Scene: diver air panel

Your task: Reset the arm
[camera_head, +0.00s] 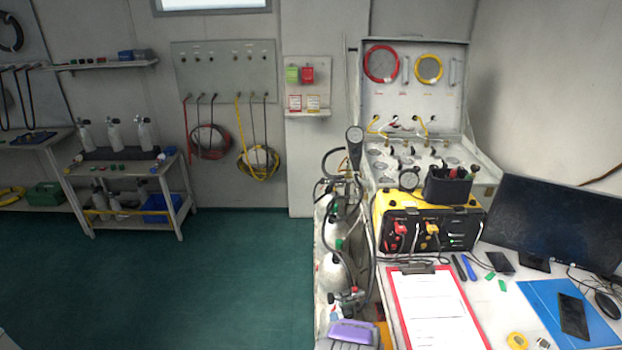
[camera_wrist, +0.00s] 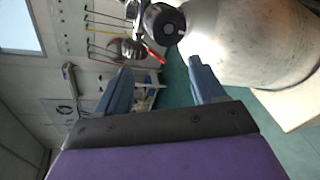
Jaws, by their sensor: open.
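My gripper (camera_wrist: 160,78) shows in the wrist view, with two blue-grey fingers spread apart and nothing between them. Its purple body fills the bottom of that view. A purple part of my arm (camera_head: 352,333) shows at the bottom of the head view, beside the desk's left edge; the fingers cannot be made out there. A grey gas cylinder (camera_wrist: 265,40) and a dark round valve knob (camera_wrist: 163,24) lie beyond the fingers in the wrist view. Whether the fingers touch either is hard to tell, but a gap appears.
Silver cylinders (camera_head: 332,270) with hoses stand left of the desk, close to my arm. The desk holds a red clipboard (camera_head: 436,312), a yellow-black panel unit (camera_head: 428,222), an open air panel case (camera_head: 414,85) and a monitor (camera_head: 560,222). Green floor (camera_head: 220,275) is clear at left.

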